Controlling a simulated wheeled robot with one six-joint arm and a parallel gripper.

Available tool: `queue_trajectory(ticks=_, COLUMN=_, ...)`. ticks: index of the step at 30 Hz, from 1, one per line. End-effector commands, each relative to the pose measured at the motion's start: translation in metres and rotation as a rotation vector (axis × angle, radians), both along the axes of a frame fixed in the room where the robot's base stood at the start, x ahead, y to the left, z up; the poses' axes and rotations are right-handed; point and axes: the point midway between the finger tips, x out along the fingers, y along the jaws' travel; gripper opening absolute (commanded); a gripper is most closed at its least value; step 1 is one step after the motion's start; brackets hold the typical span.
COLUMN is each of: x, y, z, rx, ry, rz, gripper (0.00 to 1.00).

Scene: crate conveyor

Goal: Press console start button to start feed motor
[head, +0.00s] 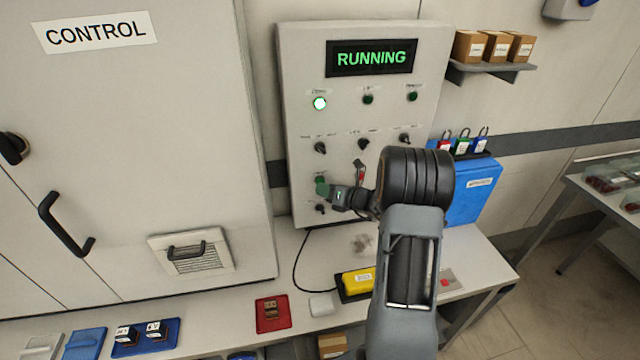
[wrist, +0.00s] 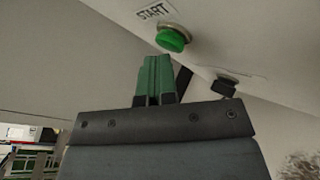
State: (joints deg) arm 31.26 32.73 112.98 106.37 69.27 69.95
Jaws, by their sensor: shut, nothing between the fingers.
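The console (head: 300,60) is a pale upright panel with a dark display (head: 371,58) reading RUNNING in green. A lamp (head: 320,103) at its upper left glows bright green-white; two other green lamps to its right look dim. The green start button (wrist: 173,40), under a START label (wrist: 155,10), shows in the wrist view just beyond and to the right of my fingertips. My gripper (wrist: 157,62) is shut and empty, with green fingers together. In the head view my gripper (head: 328,188) is at the console's lower left, in front of the button area. I cannot tell whether it touches the button.
Several black selector knobs sit on the console. A CONTROL cabinet (head: 140,170) stands to the left. The bench holds a yellow device (head: 358,281), a red tray (head: 272,325) and a blue box (head: 470,195) with padlocks above. A shelf (head: 495,70) carries small cartons.

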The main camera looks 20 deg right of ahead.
Motion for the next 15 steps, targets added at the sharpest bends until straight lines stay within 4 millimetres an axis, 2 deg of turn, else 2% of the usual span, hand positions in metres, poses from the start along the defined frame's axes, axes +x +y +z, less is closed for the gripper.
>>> queue_trajectory(ticks=9, x=-0.013, y=0.002, z=0.0, rx=0.0, ry=0.0, rz=-0.001, gripper=0.0)
queue_trajectory(ticks=15, x=-0.014, y=0.002, z=0.0, rx=0.0, ry=0.0, rz=-0.001, gripper=0.0)
